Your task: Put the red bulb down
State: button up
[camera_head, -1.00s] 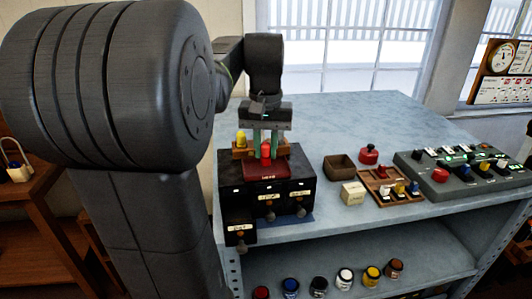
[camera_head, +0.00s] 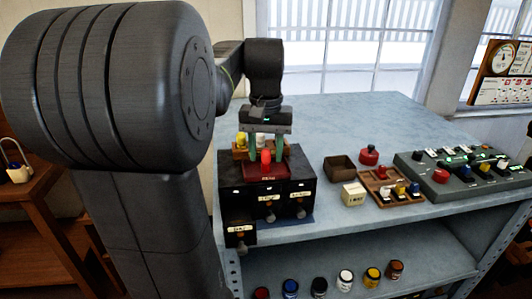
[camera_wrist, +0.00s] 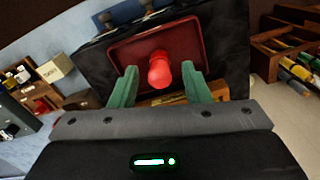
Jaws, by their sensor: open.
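The red bulb (camera_head: 266,157) stands on the dark red tray (camera_head: 250,173) on top of the black drawer cabinet (camera_head: 234,184). In the wrist view the bulb (camera_wrist: 159,72) shows over the red tray (camera_wrist: 186,38), with its rounded end toward the camera. My gripper (camera_head: 266,154) is open, with one green finger on each side of the bulb. In the wrist view the gripper (camera_wrist: 160,86) has visible gaps between both fingers and the bulb. The bulb's contact with the tray is hard to make out exactly.
A wooden rack with a yellow bulb (camera_head: 242,139) stands just behind the tray. To the right are a brown open box (camera_head: 339,167), a cream block (camera_head: 353,194), a red button (camera_head: 369,155) and a grey control panel (camera_head: 462,172). The table behind is clear.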

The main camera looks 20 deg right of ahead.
notch_tip(320, 180, up, 11)
jog(key=p, duration=0.1)
jog(key=shift+r, duration=0.2)
